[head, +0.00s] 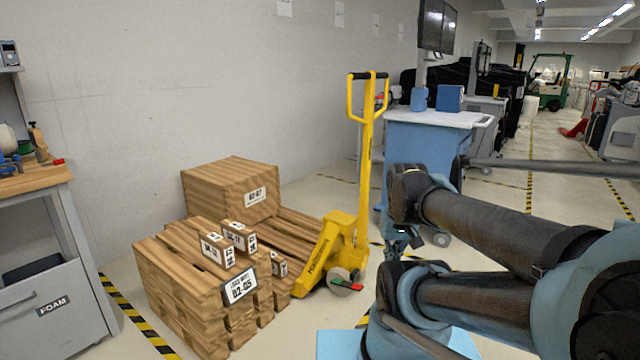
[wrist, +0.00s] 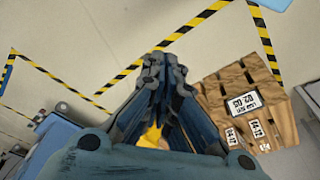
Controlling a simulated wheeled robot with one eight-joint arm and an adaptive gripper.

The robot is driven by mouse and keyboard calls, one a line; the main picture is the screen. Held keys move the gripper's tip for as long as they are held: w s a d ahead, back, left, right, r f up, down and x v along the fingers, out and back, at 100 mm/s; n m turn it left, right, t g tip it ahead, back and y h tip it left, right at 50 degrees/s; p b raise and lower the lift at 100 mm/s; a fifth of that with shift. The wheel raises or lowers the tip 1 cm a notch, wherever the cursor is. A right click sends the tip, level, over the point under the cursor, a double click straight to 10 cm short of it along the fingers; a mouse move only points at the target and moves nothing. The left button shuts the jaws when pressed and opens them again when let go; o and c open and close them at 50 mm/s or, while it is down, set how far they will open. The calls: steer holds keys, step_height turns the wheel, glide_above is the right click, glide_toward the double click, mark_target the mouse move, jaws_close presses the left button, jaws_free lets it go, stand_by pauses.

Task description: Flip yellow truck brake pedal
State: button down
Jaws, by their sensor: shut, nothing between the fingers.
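The yellow pallet truck (head: 345,235) stands with its handle upright at the end of the wooden pallet. A small pedal (head: 347,286) with a green end and a red end sits low on the truck, by its wheel. My gripper (head: 397,250) points down to the right of the truck, apart from the pedal, partly hidden by my arm. In the wrist view my gripper (wrist: 163,62) is shut and empty. A bit of yellow (wrist: 152,136) shows behind its finger links. I cannot make out the pedal in the wrist view.
Wooden crates (head: 180,280) on the pallet fill the floor left of the truck. A blue cart (head: 435,145) with a white top stands behind my arm. A grey workbench (head: 50,270) is at the far left. Striped tape (wrist: 190,25) marks open floor.

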steer(key=shift+s+f, duration=0.35)
steer(key=shift+s, duration=0.1)
steer(key=shift+w, duration=0.1)
